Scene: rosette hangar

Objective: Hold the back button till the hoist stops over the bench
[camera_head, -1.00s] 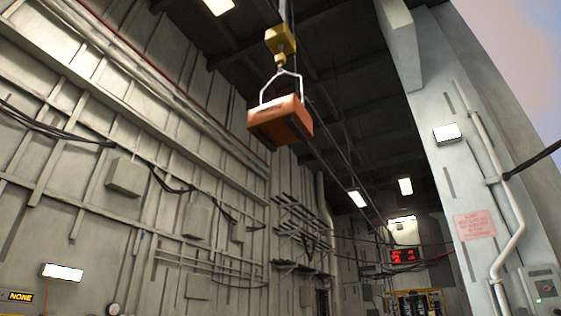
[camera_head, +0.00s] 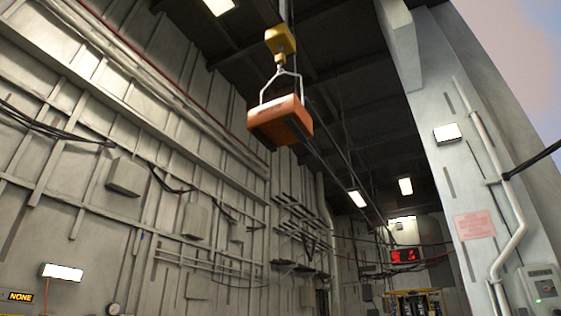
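The hoist's yellow hook block (camera_head: 280,40) hangs from the dark ceiling at the top middle of the head view. A white bail below it carries an orange-red box-shaped load (camera_head: 281,122), high in the air and roughly level. The back button and the bench are not seen in this view. Neither of my grippers is in view.
A grey ribbed wall (camera_head: 130,180) with pipes and cables fills the left. A pale pillar (camera_head: 470,200) stands at the right with a control box (camera_head: 543,288) low on it. A red lit display (camera_head: 404,256) and a yellow frame (camera_head: 414,301) are far back.

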